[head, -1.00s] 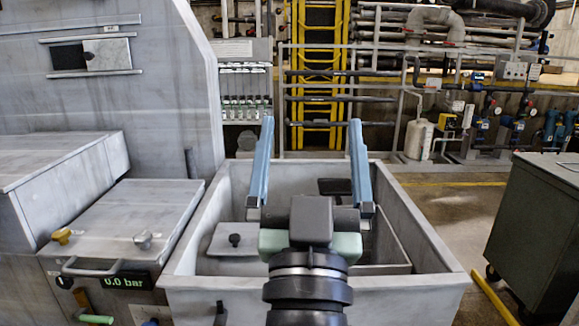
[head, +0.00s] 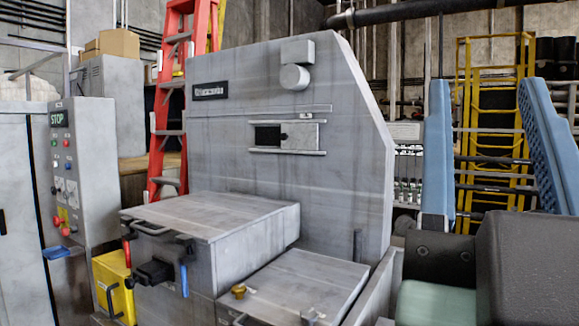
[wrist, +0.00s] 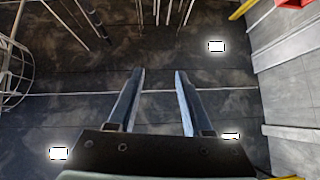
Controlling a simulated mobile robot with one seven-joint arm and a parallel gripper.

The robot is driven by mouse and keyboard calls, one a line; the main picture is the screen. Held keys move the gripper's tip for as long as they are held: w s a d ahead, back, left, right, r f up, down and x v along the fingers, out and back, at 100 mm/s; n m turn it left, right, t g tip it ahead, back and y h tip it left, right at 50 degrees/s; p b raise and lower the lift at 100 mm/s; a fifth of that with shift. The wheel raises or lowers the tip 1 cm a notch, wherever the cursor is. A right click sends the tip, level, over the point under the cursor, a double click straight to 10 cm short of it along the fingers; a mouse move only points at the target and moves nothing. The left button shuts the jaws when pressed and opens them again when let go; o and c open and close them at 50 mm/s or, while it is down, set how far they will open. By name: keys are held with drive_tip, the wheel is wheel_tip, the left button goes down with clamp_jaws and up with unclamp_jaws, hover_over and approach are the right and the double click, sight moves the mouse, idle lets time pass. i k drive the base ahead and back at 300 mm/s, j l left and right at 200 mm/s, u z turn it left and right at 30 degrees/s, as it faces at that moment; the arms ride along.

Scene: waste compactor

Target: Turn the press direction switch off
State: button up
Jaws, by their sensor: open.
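A grey control panel (head: 82,165) stands upright at the left of the head view. My gripper (head: 485,88) is open and empty at the right of the head view, far from the panel. In the wrist view its two blue fingers (wrist: 160,72) stand apart, with nothing between them and the ceiling beyond.
The grey compactor body (head: 285,100) fills the middle, between my gripper and the panel. A lower grey housing (head: 210,215) with red and blue handles juts forward. A yellow box (head: 113,285) is beside it. A red ladder (head: 168,120) stands behind.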

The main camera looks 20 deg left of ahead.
sight(54, 190)
drive_tip(key=u, duration=1.85)
drive_tip(key=i+j+u, duration=0.3)
drive_tip(key=i, duration=0.25)
drive_tip(key=i+j+u, duration=0.15)
drive_tip(key=i+u, duration=0.15)
drive_tip(key=i, duration=0.25)
drive_tip(key=i+u, duration=0.3)
drive_tip(key=i, duration=0.25)
drive_tip(key=i+j+z, duration=0.1)
drive_tip(key=i+z, duration=0.15)
drive_tip(key=i, duration=0.25)
drive_tip(key=i+j+z, duration=0.25)
drive_tip(key=i, duration=0.25)
drive_tip(key=i+j+z, duration=0.2)
drive_tip(key=i, duration=0.3)
drive_tip(key=i+j+z, duration=1.1)
drive_tip(key=k+j, duration=0.05)
drive_tip(key=j, duration=0.05)
